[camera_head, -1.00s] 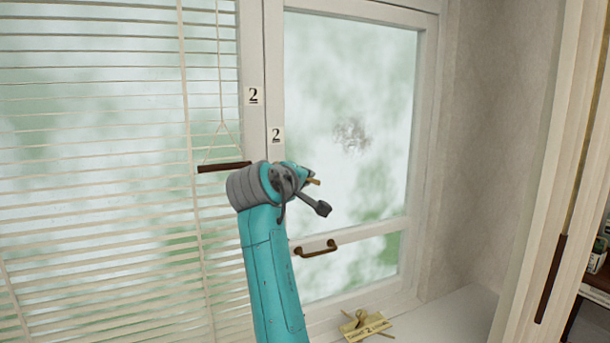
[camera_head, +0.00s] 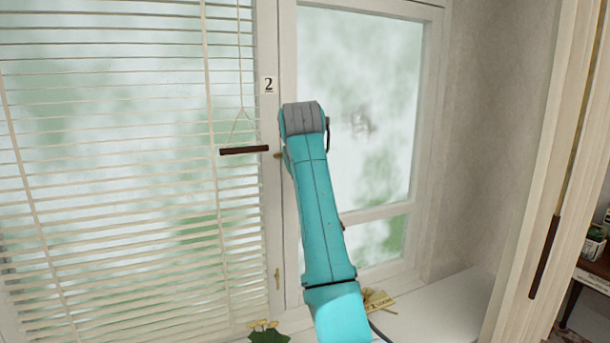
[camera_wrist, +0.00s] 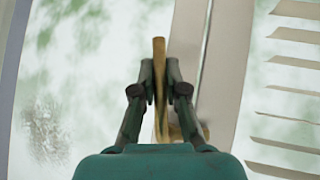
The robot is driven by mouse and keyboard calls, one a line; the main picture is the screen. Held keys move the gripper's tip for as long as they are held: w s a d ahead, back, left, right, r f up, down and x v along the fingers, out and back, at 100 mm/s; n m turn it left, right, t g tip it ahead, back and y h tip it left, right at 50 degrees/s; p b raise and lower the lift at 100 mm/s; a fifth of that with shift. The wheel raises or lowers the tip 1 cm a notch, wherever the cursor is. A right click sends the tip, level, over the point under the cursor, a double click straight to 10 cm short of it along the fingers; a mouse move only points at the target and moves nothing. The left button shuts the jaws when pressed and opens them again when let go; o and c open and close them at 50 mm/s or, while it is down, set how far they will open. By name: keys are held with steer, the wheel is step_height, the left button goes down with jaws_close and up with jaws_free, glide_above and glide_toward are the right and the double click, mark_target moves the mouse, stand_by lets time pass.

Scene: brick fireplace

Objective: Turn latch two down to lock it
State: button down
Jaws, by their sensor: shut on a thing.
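In the wrist view a slim brass latch handle (camera_wrist: 159,48) stands between the two fingertips of my gripper (camera_wrist: 159,66). The fingers are shut on it. Part of its brass mount (camera_wrist: 188,126) shows low beside the right finger, against the white window frame. In the head view my arm hides the gripper and most of this latch. A small brass piece (camera_head: 278,155) shows on the frame just left of my wrist. A label "2" (camera_head: 268,84) is on the frame above it.
Blinds (camera_head: 120,170) with a dark pull bar (camera_head: 244,150) hang close to the left of my wrist. Another brass fitting (camera_head: 277,279) is lower on the frame. The right window pane (camera_head: 370,100) has a cracked patch.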

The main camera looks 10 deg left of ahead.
steer(key=shift+s+a+f+m+g+y, duration=0.1)
steer(key=shift+s+a+m+g+y, duration=0.25)
steer(key=shift+a+m+g+y, duration=0.35)
steer(key=shift+d, duration=0.15)
steer(key=c, duration=1.2)
jaws_free()
steer(key=v, duration=1.2)
steer(key=shift+s+d+f, duration=0.1)
